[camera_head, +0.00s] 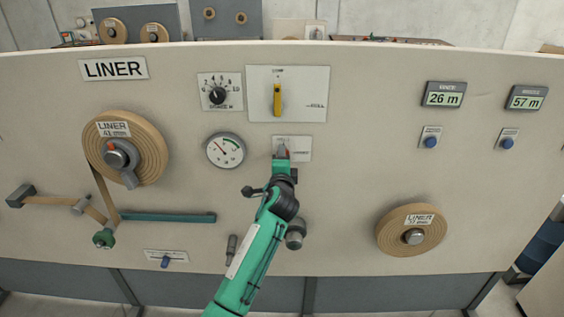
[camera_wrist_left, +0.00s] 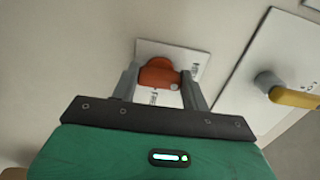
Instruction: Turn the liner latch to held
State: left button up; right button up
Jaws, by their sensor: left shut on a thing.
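A small orange-red latch handle (camera_wrist_left: 158,73) sits on a white plate (camera_head: 302,142) in the middle of the upright panel. The plate's lettering is too small to read surely. My left gripper (camera_head: 281,158) reaches up to the plate from below. In the left wrist view its two fingers (camera_wrist_left: 160,84) stand either side of the handle and are shut on it. My right gripper is not in view.
A yellow lever (camera_head: 277,98) on a larger white plate is just above. A round gauge (camera_head: 225,150) and a black dial (camera_head: 217,95) are to the left. A liner roll (camera_head: 135,150) and a second roll (camera_head: 411,230) hang on the panel.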

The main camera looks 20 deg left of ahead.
pick_arm(q)
jog(key=shift+f, duration=0.1)
jog(key=o, duration=1)
jog(key=shift+s, duration=0.1)
jog(key=shift+b+v, duration=1.25)
jog(key=shift+v, duration=5.6)
